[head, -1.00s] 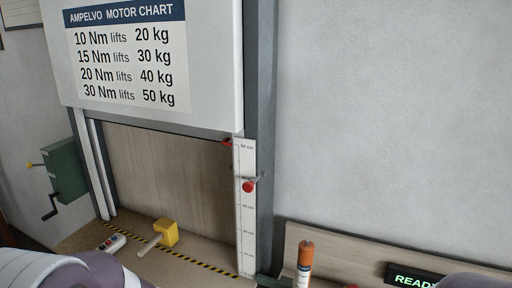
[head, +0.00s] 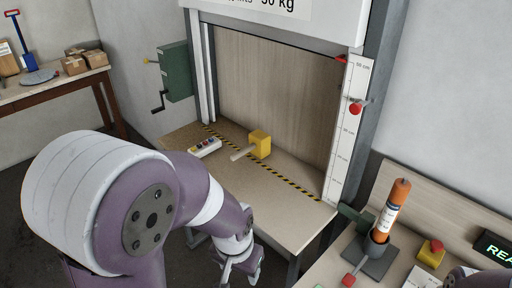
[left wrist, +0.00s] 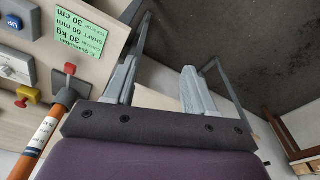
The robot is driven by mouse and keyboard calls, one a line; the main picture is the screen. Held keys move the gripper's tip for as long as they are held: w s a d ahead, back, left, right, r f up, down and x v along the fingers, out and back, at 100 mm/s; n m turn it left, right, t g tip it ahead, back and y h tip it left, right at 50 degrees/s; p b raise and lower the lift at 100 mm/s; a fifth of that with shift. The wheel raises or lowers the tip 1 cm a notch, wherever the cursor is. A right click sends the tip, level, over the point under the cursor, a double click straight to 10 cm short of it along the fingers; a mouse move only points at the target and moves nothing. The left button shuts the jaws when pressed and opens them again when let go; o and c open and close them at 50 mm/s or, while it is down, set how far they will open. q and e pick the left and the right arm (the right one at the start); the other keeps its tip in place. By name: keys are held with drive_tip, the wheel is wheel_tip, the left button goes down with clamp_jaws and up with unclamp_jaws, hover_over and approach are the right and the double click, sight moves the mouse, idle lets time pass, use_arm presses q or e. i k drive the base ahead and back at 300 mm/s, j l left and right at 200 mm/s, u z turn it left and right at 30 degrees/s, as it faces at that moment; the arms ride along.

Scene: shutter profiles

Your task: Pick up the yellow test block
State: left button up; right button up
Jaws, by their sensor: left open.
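The yellow test block (head: 260,144) sits on the wooden bench (head: 291,213) in the opening under the raised shutter. A pale handle (head: 242,153) sticks out of it toward the front left. The block is beside the black and yellow striped line. My left gripper (head: 240,270) is low at the bottom of the head view, in front of the bench and apart from the block. In the left wrist view its two grey fingers (left wrist: 160,82) are spread with nothing between them. The block does not show in that view. My right gripper is not in view.
A green crank box (head: 175,72) is on the left, a white scale (head: 349,130) on the right. An orange cylinder (head: 391,208) stands in a holder on the right-hand bench. Bench space before the block is clear.

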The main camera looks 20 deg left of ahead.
sight(259, 142)
drive_tip(key=j+z, duration=0.15)
drive_tip(key=j, duration=0.8)
drive_tip(key=j+z, duration=0.15)
drive_tip(key=j, duration=0.75)
drive_tip(key=i+j+z, duration=0.15)
drive_tip(key=i, duration=0.35)
drive_tip(key=i+j+z, duration=0.1)
drive_tip(key=i+j, duration=0.35)
drive_tip(key=i+j+z, duration=0.15)
drive_tip(key=i+j, duration=0.2)
drive_tip(key=i, duration=0.2)
